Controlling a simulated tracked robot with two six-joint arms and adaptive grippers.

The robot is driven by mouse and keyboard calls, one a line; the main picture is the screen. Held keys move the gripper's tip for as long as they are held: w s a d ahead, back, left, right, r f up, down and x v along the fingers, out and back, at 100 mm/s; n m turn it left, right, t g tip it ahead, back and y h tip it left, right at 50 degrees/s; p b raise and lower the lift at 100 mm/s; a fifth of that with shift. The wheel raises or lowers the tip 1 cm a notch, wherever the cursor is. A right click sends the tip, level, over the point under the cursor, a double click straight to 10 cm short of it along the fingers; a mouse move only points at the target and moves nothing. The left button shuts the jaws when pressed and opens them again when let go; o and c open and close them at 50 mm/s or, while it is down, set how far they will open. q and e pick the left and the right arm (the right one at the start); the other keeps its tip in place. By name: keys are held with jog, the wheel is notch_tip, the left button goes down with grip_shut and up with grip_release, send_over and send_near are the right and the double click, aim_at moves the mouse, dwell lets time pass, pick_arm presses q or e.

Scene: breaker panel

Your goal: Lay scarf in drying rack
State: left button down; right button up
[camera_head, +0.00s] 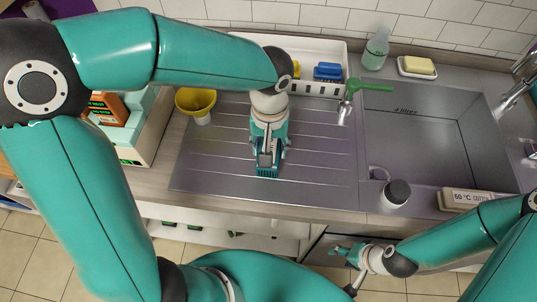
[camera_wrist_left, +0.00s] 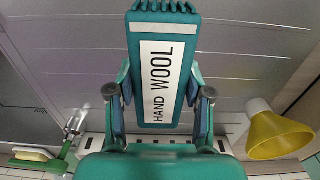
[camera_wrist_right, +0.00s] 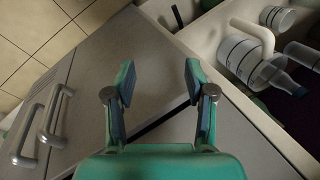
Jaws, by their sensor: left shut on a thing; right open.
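The scarf is a folded teal piece with a fringed end and a white label reading "HAND WOOL" (camera_wrist_left: 160,75). My left gripper (camera_head: 268,132) points down over the ribbed metal drainboard, and its fingers are shut on the scarf (camera_head: 267,168). The left wrist view shows the left gripper's fingers (camera_wrist_left: 160,95) on both sides of it. I cannot tell whether the scarf touches the drainboard. A white slotted rack (camera_head: 320,90) stands behind the drainboard, partly hidden by my left arm, with blue and yellow things in it. My right gripper (camera_head: 345,250) is open and empty in front of the counter; its fingers show apart (camera_wrist_right: 160,80).
A green-handled thing (camera_head: 365,86) lies near the rack. The sink (camera_head: 430,130) is at right, with a mug (camera_head: 396,193) and a "50 °C" labelled thing (camera_head: 465,199) along its front.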

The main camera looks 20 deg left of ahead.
pick_arm(q)
jog(key=shift+f, duration=2.45)
jog(key=shift+f, duration=0.2)
jog(key=shift+c, duration=2.3)
grip_release()
jog(key=shift+r, duration=0.1)
